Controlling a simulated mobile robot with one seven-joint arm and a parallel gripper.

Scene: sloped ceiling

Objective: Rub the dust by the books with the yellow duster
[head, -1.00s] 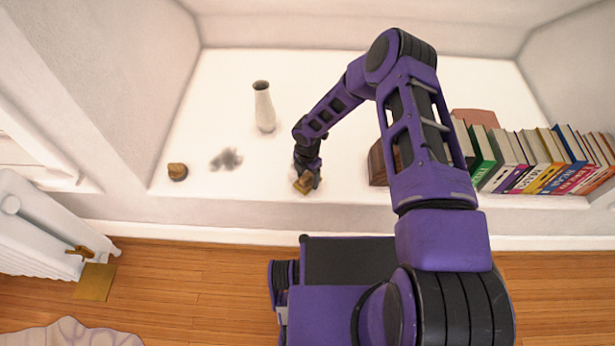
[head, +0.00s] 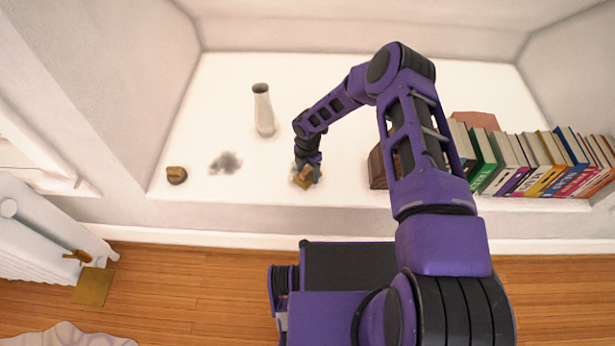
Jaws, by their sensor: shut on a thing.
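My gripper (head: 305,175) is low over the white shelf, right of the vase and left of the books. It is shut on a yellow-brown block, the yellow duster (head: 302,183), which looks tilted at the shelf surface near the front edge. I cannot tell how firmly it touches. Dark grey shows around the fingers; I cannot tell whether it is dust or gripper. A row of upright books (head: 535,160) stands on the right of the shelf. A separate grey dust patch (head: 226,162) lies on the left, apart from the gripper.
A tall pale vase (head: 264,112) stands behind and left of my gripper. A small brown block (head: 176,175) lies at the shelf's left front. A dark brown box-like thing (head: 377,168) stands left of the books, partly behind my arm. The shelf between vase and box is mostly clear.

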